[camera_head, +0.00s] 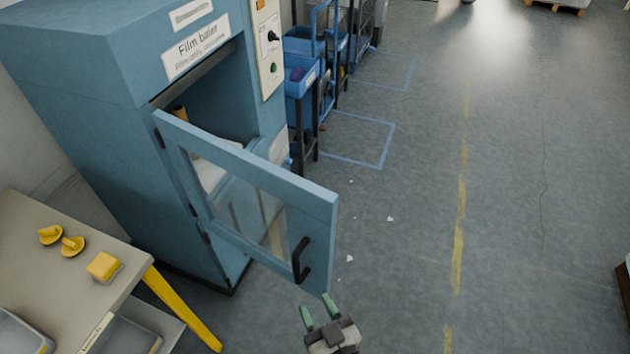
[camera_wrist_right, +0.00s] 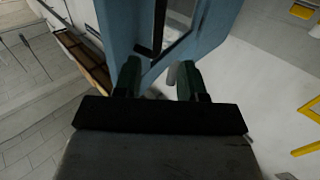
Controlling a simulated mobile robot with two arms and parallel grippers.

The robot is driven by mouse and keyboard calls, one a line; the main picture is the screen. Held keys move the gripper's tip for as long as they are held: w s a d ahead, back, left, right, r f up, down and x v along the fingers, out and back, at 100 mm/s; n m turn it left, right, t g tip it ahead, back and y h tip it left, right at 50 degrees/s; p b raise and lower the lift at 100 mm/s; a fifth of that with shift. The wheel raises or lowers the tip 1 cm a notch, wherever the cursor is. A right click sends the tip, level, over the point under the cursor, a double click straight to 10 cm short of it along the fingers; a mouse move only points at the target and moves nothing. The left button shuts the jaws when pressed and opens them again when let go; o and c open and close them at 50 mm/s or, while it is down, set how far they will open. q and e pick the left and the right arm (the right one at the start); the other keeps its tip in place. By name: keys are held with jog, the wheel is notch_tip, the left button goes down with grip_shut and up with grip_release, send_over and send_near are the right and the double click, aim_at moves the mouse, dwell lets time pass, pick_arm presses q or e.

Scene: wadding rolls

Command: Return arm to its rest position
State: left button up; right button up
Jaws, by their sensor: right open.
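My right gripper (camera_head: 319,312) is at the bottom of the head view, with two green fingertips apart and nothing between them. It is just below the lower corner of the open blue baler door (camera_head: 262,180), near the black door handle (camera_head: 301,260). In the right wrist view the gripper (camera_wrist_right: 157,82) shows its fingers spread, with the blue door (camera_wrist_right: 205,35) just beyond them. Whether a fingertip touches the door cannot be told. My left gripper is in neither view.
The blue film baler (camera_head: 100,110) stands at the left with its door swung out. A table (camera_head: 40,240) with yellow items is at the lower left. Blue bins (camera_head: 298,80) on racks stand behind the baler. The grey floor (camera_head: 420,220) to the right is mostly clear.

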jog(key=s+d+f+g+h, duration=0.1)
jog(key=s+d+f+g, duration=0.15)
jog(key=f, duration=0.55)
jog(key=s+d+f+g+h, duration=0.1)
jog(key=s+d+f+g, duration=0.15)
jog(key=f, duration=0.55)
jog(key=s+d+f+g+h, duration=0.1)
jog(key=s+d+f+g, duration=0.15)
jog(key=f, duration=0.55)
jog(key=s+d+f+m+g+h, duration=0.1)
jog(key=s+d+f+g+h, duration=0.1)
jog(key=s+d+f+g, duration=0.2)
jog(key=s+d+f+m+g+h+b, duration=0.1)
jog(key=s+d+f+g, duration=0.3)
jog(key=s+d+f, duration=0.6)
jog(key=s+d+h, duration=0.1)
jog(key=s, duration=0.4)
jog(key=shift+d+f+m+h, duration=0.2)
jog(key=shift+f+m+h, duration=0.1)
jog(key=shift+f, duration=0.1)
jog(key=shift+a, duration=0.1)
